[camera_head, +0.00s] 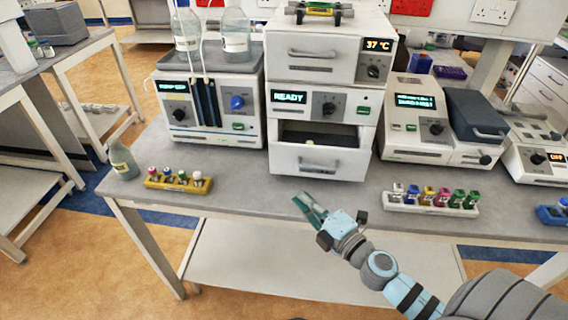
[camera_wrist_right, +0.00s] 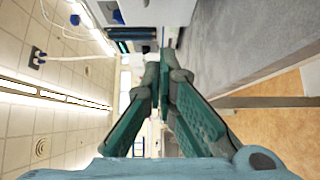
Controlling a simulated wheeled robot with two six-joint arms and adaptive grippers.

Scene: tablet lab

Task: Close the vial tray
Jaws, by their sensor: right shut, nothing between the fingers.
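The vial tray (camera_head: 347,163) is the white drawer at the bottom of the white machine with the READY display (camera_head: 291,97). It stands pulled out, with its dark inside showing and a grey handle on its front. A small pale thing shows inside, too small to name. My right gripper (camera_head: 302,202) is in front of and below the tray, near the bench's front edge, apart from the tray. Its green fingers are shut and empty; they meet at the tips in the right wrist view (camera_wrist_right: 165,62). My left gripper is not in view.
A yellow rack of vials (camera_head: 180,186) sits left on the grey bench, beside a glass bottle (camera_head: 123,163). A white rack of colored vials (camera_head: 432,207) sits right. A machine with bottles (camera_head: 210,138) and another (camera_head: 420,150) flank the tray. The bench before the tray is clear.

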